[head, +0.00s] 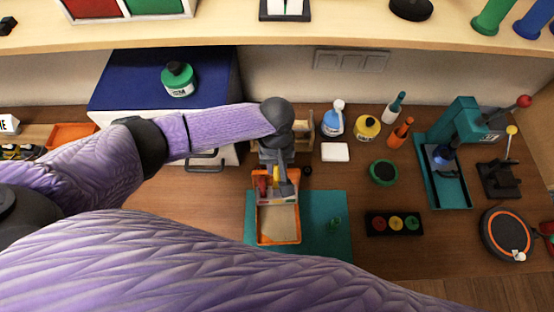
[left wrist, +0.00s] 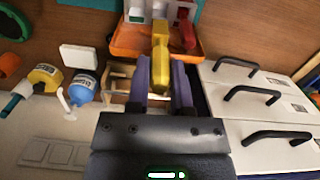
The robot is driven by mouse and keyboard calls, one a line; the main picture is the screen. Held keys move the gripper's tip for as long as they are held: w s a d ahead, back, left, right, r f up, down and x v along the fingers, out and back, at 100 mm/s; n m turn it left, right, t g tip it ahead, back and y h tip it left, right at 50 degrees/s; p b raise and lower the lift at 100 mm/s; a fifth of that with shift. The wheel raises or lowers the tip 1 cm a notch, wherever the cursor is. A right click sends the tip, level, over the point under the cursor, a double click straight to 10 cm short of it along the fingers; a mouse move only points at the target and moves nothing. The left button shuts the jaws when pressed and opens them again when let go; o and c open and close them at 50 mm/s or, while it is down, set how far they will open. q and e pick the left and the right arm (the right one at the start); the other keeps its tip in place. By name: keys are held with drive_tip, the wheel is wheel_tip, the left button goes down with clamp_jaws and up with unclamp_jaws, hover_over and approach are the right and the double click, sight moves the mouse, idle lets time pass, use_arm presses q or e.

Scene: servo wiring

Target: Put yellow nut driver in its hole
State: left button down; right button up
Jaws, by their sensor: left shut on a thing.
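The yellow nut driver (left wrist: 160,52) is between the two fingers of my left gripper (left wrist: 161,75), which is shut on its handle. In the head view the yellow handle (head: 276,173) shows beside my left gripper (head: 283,182), over the back part of an orange tray (head: 298,222). A red-handled tool (head: 262,187) stands at the tray's back left; it also shows in the left wrist view (left wrist: 187,34). A pale block (left wrist: 170,12) lies around the tools' lower ends. The driver's tip and its hole are hidden or too small to make out. My right gripper is not in view.
The tray sits on a teal mat (head: 335,215). A wooden rack (head: 302,130) is just behind my gripper. Bottles, a white block (head: 335,152), a green round dish (head: 384,172) and a dark button box (head: 394,223) stand to the right. A white drawer cabinet (left wrist: 235,78) is close by.

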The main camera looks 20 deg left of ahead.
sight(276, 176)
use_arm(q)
drive_tip(key=shift+s, duration=0.1)
drive_tip(key=shift+r+p, duration=0.2)
drive_tip(key=shift+p, duration=0.1)
drive_tip(key=shift+f, duration=0.1)
wheel_tip(276, 176, down, 4)
drive_tip(key=shift+s+d+r+b, duration=0.1)
drive_tip(key=shift+s+b, duration=0.05)
drive_tip(key=shift+b, duration=0.95)
drive_tip(key=shift+f, duration=0.2)
drive_tip(key=shift+r+p, duration=0.1)
drive_tip(key=shift+p, duration=0.25)
